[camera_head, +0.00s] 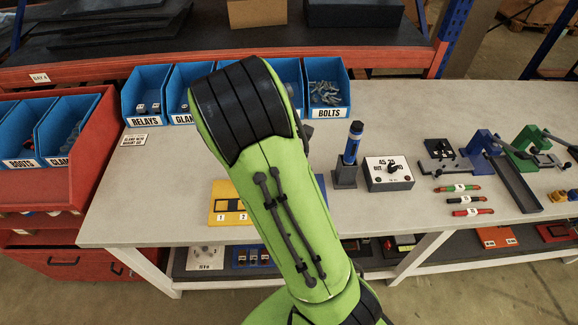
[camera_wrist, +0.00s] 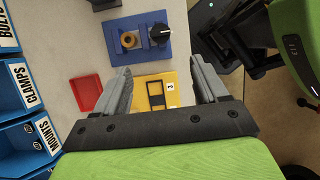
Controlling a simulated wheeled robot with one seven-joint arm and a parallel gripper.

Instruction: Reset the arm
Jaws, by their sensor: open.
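My green arm (camera_head: 275,200) reaches over the white workbench (camera_head: 430,110) in the head view and hides the middle of it. My gripper is hidden behind the arm in that view. In the wrist view my gripper (camera_wrist: 166,80) is open, with its two grey fingers apart and nothing held between them. Beyond and between the fingers lies a yellow plate with a black-framed slot (camera_wrist: 155,95). I cannot tell the gripper's exact height above it.
Blue bins with bolts (camera_head: 327,88) stand along the back. A blue-black upright tool (camera_head: 352,143) in a holder, a white switch box (camera_head: 388,172) and coloured cylinders (camera_head: 466,199) are to the right. A blue panel with a knob (camera_wrist: 142,38) and red tray (camera_wrist: 86,92) lie near my gripper.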

